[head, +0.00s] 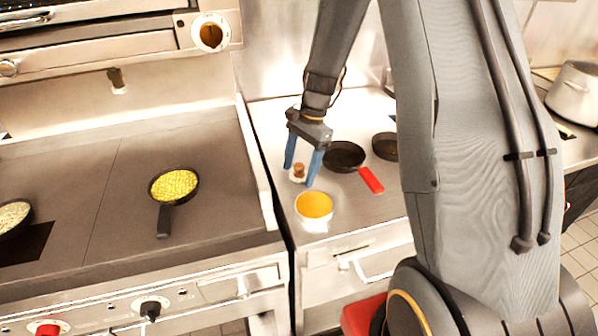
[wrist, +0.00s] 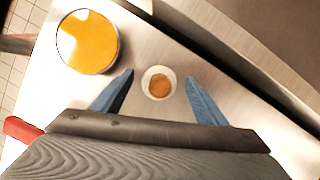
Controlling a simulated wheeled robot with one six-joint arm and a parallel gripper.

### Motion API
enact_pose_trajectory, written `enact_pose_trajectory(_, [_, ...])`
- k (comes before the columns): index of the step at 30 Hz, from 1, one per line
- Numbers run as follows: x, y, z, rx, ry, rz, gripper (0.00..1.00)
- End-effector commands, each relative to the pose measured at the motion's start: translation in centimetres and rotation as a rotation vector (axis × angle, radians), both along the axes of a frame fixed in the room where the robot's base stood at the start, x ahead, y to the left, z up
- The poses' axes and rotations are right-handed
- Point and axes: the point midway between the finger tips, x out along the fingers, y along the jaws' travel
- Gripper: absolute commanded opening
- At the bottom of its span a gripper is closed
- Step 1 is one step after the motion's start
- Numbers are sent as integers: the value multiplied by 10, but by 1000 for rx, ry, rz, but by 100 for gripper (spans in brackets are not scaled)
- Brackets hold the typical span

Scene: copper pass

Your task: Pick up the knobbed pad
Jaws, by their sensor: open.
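The knobbed pad is a small round white piece (wrist: 147,80) with a brown knob (wrist: 160,87) on top, lying on the steel counter. In the head view its knob (head: 299,170) shows between the blue fingers. My gripper (head: 302,177) is open above the counter, fingers pointing down. In the wrist view my gripper (wrist: 160,83) has one finger on each side of the pad, with a gap on both sides. The pad is roughly centred between the fingertips. I cannot tell how high the fingertips are above the counter.
A bowl of orange contents (head: 314,205) stands close in front of the pad. A dark pan (head: 344,156) with a red handle (head: 371,180) and another dark pan (head: 386,146) lie to the right. The griddle (head: 110,200) on the left carries a pan of yellow food (head: 174,185).

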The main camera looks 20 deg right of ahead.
Motion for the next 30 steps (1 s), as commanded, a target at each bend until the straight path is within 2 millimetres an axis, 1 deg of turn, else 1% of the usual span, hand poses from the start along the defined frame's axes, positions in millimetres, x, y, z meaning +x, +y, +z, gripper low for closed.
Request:
enact_pose_trajectory(3, [0,1,-3,0,0,0,67])
enact_pose_trajectory(8, [0,0,-3,0,-1,0,67])
enact_pose_trajectory(11, [0,0,-3,0,-1,0,52])
enact_pose_trajectory(12, [0,0,-3,0,-1,0,45])
enact_pose_trajectory(16, [0,0,-3,0,-1,0,23])
enact_pose_trajectory(25, [0,0,0,0,-2,-1,22])
enact_pose_trajectory(28, [1,0,8,0,-3,-1,22])
enact_pose_trajectory(30, [2,0,18,0,-5,0,22])
